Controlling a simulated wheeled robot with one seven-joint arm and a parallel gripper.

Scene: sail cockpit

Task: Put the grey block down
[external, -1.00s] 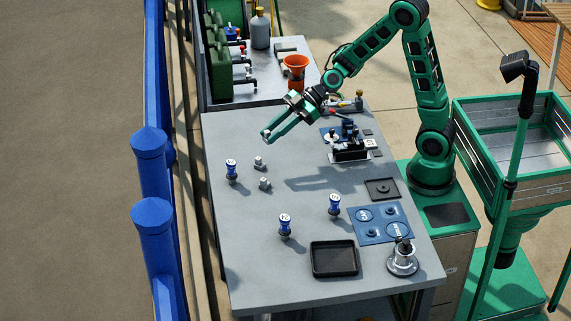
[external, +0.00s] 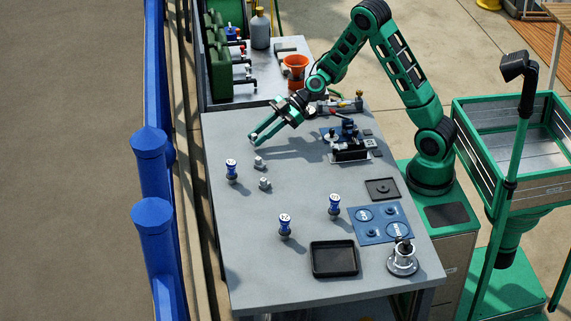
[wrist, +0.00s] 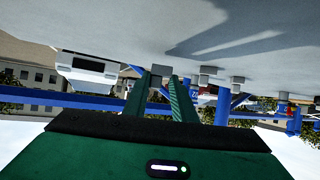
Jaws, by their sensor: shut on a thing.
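My gripper (external: 254,139) is shut on a small grey block (wrist: 159,72). In the wrist view the block sits between the tips of the two green fingers. In the external view only a pale bit of it shows at the fingertips. The gripper is low over the far left part of the grey table (external: 300,225). I cannot tell whether the block touches the tabletop. Two other small grey pieces, one (external: 259,162) just in front of the fingertips and one (external: 264,184) nearer the camera, stand on the table.
Blue-and-white knobbed pieces (external: 231,170) (external: 285,224) (external: 334,206) stand on the table. A black tray (external: 334,259), a blue panel (external: 380,225) and a black device (external: 350,150) lie to the right. A blue railing (external: 155,175) runs left of the table. The table's middle is clear.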

